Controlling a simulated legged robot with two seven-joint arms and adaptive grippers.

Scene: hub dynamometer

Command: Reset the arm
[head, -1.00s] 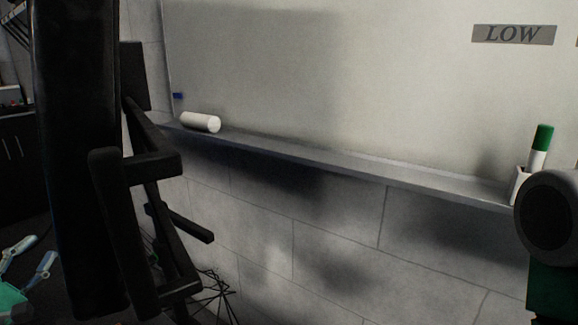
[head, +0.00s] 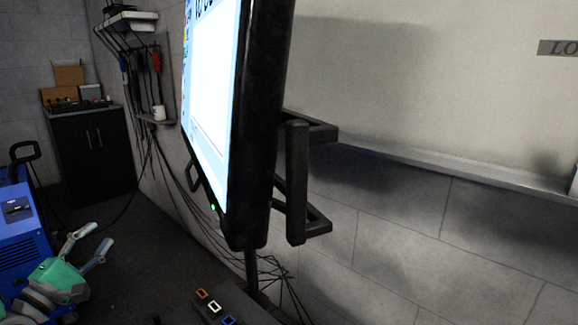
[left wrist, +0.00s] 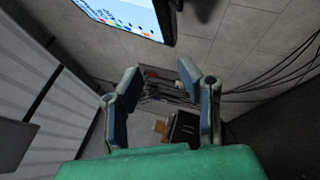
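My left gripper (head: 100,236) is low at the left of the head view. Its green body and two blue-grey fingers show, spread apart with nothing between them. The left wrist view also shows my left gripper (left wrist: 159,70) with its fingers wide apart and empty. It is in the air above the dark floor, clear of the things around it. My right gripper is not in either view now.
A lit screen (head: 208,90) in a black frame stands in the middle, beside a whiteboard ledge (head: 430,165). A blue machine (head: 22,240) is at the left, near my left gripper. A black cabinet (head: 92,150) stands behind. Dark floor (head: 130,255) between is open.

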